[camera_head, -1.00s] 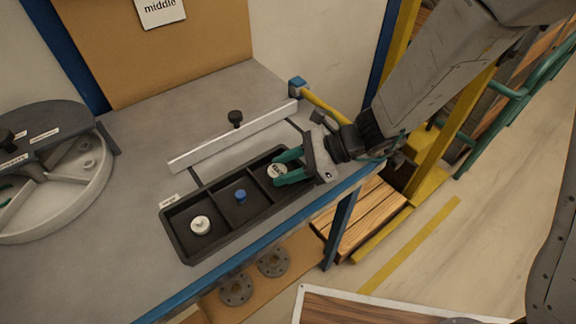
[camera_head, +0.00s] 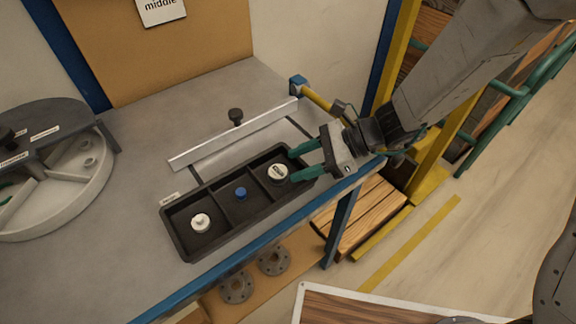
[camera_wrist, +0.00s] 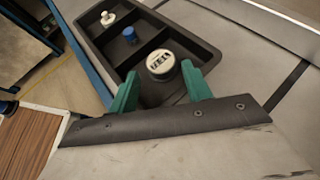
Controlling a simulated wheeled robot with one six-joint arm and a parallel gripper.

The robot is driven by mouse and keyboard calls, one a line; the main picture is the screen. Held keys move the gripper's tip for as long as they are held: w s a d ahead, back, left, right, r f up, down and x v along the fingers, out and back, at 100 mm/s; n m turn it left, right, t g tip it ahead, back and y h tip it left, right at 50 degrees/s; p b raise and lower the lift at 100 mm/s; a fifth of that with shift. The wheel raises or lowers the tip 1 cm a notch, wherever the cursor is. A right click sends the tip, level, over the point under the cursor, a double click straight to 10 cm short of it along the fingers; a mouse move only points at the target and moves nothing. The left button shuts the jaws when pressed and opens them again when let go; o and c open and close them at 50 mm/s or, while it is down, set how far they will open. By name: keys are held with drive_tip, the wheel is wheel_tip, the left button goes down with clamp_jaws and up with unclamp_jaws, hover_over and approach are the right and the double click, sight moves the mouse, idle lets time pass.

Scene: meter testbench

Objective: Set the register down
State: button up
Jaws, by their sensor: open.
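The register (camera_head: 278,173), a round dark piece with a white face and a small counter window, stands in the right-end compartment of the black tray (camera_head: 224,249). In the wrist view the register (camera_wrist: 160,64) shows face up, just beyond my fingertips. My gripper (camera_head: 298,164) is open, with its green fingers at the right end of the tray, to the right of the register. Between the fingers (camera_wrist: 158,84) in the wrist view there is nothing gripped. The middle compartment holds a blue knobbed piece (camera_head: 240,194), and the left one a white knobbed piece (camera_head: 200,223).
A metal straightedge with a black knob (camera_head: 236,118) lies behind the tray. A large round grey fixture (camera_head: 60,190) stands at the left. The blue table edge (camera_head: 262,244) runs in front. Grey tabletop (camera_head: 150,160) is clear between fixture and tray.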

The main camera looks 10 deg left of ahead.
drive_tip(key=v, duration=0.8)
drive_tip(key=shift+d, duration=0.1)
drive_tip(key=s+d+r+n+t+h, duration=0.1)
drive_tip(key=s+d+r+n+h, duration=0.3)
drive_tip(key=d, duration=0.4)
drive_tip(key=s+d+r+n+t+h, duration=0.2)
drive_tip(key=s+d+r+n+h, duration=0.2)
drive_tip(key=d, duration=0.5)
drive_tip(key=s+d+r+n+t+h, duration=0.1)
drive_tip(key=s+d+r+n+h, duration=0.2)
drive_tip(key=s+d+r+n, duration=0.3)
drive_tip(key=s+d, duration=0.1)
drive_tip(key=d, duration=0.2)
drive_tip(key=shift+s+n+t+h, duration=0.2)
drive_tip(key=shift+n+t+h, duration=0.2)
drive_tip(key=shift+r, duration=0.1)
